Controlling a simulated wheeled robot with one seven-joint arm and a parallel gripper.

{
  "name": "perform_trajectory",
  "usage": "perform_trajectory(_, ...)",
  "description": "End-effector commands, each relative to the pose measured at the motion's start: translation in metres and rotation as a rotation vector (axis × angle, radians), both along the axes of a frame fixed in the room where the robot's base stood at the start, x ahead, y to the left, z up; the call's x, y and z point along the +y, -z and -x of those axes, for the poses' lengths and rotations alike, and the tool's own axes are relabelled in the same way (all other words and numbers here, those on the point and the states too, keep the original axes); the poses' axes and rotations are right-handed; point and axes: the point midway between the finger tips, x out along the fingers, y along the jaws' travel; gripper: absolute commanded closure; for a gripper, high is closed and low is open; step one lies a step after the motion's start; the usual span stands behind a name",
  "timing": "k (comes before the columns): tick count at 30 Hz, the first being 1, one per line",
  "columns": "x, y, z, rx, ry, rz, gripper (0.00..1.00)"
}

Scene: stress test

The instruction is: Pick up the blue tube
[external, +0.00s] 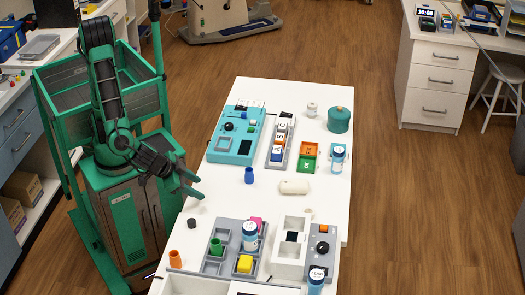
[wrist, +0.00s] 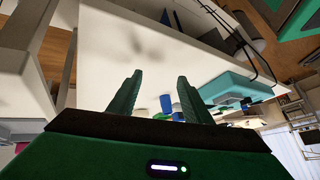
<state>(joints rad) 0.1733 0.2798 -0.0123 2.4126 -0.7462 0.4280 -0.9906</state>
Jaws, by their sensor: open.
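The blue tube (external: 249,175) stands upright on the white table (external: 212,205), left of the middle and below the turquoise panel in the external view. A blue shape that looks like the tube (wrist: 166,103) shows between the fingers in the wrist view, partly cut off by my gripper's body. My gripper (external: 197,187) is open and empty near the table's left edge, left of the tube and apart from it. Its two green fingers (wrist: 160,85) stand wide apart in the wrist view.
A turquoise panel (external: 222,150) lies behind the tube, a white cylinder (external: 294,187) lies to its right. A dark cap (external: 192,223) and an orange tube (external: 175,258) stand nearer. A grey tray (external: 215,266) holds a green tube (external: 216,246). The table around the blue tube is clear.

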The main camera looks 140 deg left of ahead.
Motion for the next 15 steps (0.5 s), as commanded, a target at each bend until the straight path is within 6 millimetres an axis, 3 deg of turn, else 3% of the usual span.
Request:
perform_trajectory(3,0.044,0.007,-0.009,-0.079,-0.121,-0.148,0.55)
perform_trajectory(9,0.104,0.001,-0.022,-0.231,-0.239,-0.387,0.55)
perform_trajectory(15,0.132,-0.007,-0.029,-0.325,-0.269,-0.519,0.55)
